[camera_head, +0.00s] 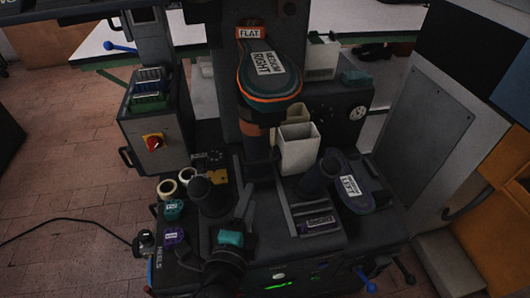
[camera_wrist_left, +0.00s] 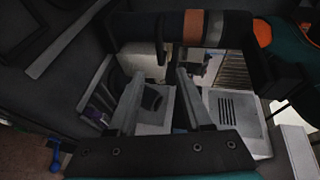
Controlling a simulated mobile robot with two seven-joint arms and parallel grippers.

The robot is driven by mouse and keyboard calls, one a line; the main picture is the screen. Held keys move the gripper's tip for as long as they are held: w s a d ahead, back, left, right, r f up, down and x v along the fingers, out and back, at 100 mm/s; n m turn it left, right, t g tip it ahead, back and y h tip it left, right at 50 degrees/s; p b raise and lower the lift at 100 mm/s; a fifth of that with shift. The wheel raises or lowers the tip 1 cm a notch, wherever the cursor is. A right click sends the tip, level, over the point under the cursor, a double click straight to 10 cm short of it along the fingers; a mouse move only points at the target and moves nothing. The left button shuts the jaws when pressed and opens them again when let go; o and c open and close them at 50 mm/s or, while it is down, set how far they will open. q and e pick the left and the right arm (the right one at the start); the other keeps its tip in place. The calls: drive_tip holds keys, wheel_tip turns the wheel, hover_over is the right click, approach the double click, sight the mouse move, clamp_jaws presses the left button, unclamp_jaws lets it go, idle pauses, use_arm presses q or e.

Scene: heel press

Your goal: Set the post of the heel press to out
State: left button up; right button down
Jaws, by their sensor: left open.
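The heel press (camera_head: 325,235) is a dark machine in the middle of the head view. Its post (camera_head: 256,143) is a dark upright cylinder with a brown-orange band, below a teal last labelled MEDIUM RIGHT (camera_head: 268,70). A FLAT label (camera_head: 249,33) sits above that last. In the left wrist view the post (camera_wrist_left: 235,30) crosses the top, with the orange band showing. My left gripper (camera_head: 238,208) is open and in front of the post; its two fingers (camera_wrist_left: 158,75) point towards it, apart, with nothing clearly between them. My right gripper is not in view.
A last labelled LEFT (camera_head: 350,185) lies at the right of the press. Blue-tipped levers (camera_head: 370,286) stick out at the front. Brick floor is open at the left.

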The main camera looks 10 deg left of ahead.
sight(262, 164)
use_arm(q)
drive_tip(key=w+f, duration=0.1)
drive_tip(key=w, duration=0.3)
drive_tip(key=w+f, duration=0.1)
drive_tip(key=w, duration=0.3)
drive_tip(key=w+b, duration=0.1)
drive_tip(key=w, duration=0.4)
drive_tip(key=shift+w+f, duration=0.1)
drive_tip(key=shift+f, duration=0.3)
drive_tip(key=shift+w, duration=0.4)
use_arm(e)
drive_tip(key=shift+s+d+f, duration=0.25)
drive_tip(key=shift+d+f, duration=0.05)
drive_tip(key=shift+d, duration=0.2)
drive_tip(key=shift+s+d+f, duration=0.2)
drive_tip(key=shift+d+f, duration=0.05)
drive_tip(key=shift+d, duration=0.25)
use_arm(q)
drive_tip(key=shift+c, duration=0.4)
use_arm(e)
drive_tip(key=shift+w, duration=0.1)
use_arm(q)
clamp_jaws()
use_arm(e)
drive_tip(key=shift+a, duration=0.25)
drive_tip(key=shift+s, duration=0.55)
